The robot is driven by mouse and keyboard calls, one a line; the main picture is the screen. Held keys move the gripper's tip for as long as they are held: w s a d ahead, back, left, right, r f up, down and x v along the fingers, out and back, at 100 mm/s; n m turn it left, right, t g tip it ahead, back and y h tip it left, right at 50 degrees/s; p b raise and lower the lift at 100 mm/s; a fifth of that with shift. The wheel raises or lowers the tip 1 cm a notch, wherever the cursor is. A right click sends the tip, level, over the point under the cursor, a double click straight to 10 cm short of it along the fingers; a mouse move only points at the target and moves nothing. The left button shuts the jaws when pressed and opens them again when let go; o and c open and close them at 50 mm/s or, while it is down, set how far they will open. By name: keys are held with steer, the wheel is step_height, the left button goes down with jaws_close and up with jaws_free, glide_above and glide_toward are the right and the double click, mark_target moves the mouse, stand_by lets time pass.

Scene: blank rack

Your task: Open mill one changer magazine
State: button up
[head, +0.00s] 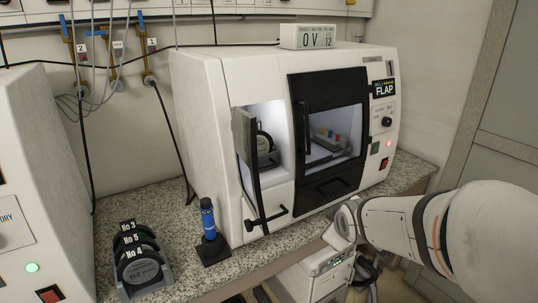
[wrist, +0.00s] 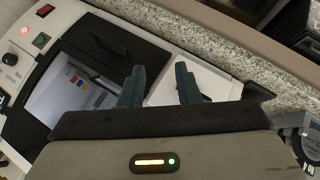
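The mill (head: 225,90) is a white machine on the counter with a dark-windowed main door (head: 330,125). To its left is a lit magazine compartment (head: 275,118) with a dark disc (head: 264,145) inside. The narrow black-edged magazine door (head: 252,185) stands swung outward, seen nearly edge-on, with a black bar handle (head: 270,215) low down. My gripper (wrist: 157,75) shows two separated dark fingers with nothing clearly between them, over the mill's white front. In the head view my wrist is low, right of the handle; the fingertips are hard to make out there.
A blue-and-black cylindrical tool (head: 208,220) stands on the counter left of the door. A rack of numbered dark discs (head: 142,265) is farther left, beside another white machine (head: 35,200). A small display box (head: 308,37) sits on the mill. Granite counter (wrist: 240,70) also shows in the wrist view.

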steer(key=w+a+r+n+t+y+p, duration=0.1)
steer(key=w+a+n+y, duration=0.2)
steer(key=w+a+n, duration=0.2)
steer(key=w+a+r+n+t+y+p, duration=0.1)
steer(key=w+a+r+n+y+p, duration=0.1)
steer(key=w+a+n, duration=0.2)
steer(key=w+a+r+n+t+y+p, duration=0.1)
steer(key=w+a+n, duration=0.4)
steer(key=a, duration=0.5)
steer(key=shift+w+r+n+t+y, duration=0.15)
steer(key=shift+w+r+t+y, duration=0.15)
steer(key=shift+w+y, duration=0.25)
steer(key=shift+w+r+n+t+y, duration=0.2)
steer(key=shift+w+r+y, duration=0.1)
steer(key=shift+y, duration=0.45)
steer(key=shift+c, duration=0.5)
jaws_close()
